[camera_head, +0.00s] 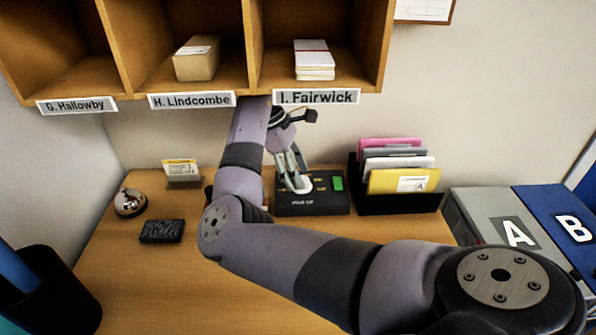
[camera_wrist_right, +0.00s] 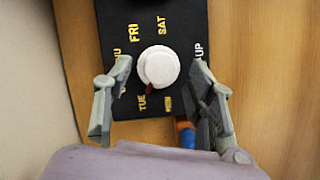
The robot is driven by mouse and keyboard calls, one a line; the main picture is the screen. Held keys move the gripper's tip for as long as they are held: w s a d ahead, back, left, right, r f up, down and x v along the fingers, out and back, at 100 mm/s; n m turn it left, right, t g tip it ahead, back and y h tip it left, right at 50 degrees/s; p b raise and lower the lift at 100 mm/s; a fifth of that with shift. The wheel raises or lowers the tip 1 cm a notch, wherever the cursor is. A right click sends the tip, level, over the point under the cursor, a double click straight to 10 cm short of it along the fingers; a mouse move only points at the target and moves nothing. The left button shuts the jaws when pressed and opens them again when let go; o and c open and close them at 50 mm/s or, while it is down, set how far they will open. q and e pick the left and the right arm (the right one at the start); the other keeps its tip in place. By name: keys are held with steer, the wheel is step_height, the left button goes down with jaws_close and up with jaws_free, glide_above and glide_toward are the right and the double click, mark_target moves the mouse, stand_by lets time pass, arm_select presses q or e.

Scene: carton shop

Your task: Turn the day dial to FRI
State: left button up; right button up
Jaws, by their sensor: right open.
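The day dial is a white round knob (camera_wrist_right: 157,66) on a dark box (camera_wrist_right: 115,30) with yellow day labels around it. THU, FRI, SAT, TUE and WED show at least in part in the right wrist view. A small red mark on the knob's edge points toward TUE. In the head view the box (camera_head: 313,206) stands on the desk under the shelf, its knob partly covered by my fingers. My right gripper (camera_head: 293,172) is open at the knob; in its wrist view the fingers (camera_wrist_right: 157,88) stand apart on either side, with gaps to the knob. My left gripper is not in view.
A pigeonhole shelf (camera_head: 210,101) overhangs the box. A bell (camera_head: 130,203), a dark block (camera_head: 162,231) and a small card stand (camera_head: 182,172) are on the left.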

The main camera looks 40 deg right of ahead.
steer(key=shift+s+f, duration=0.1)
steer(key=shift+f, duration=0.4)
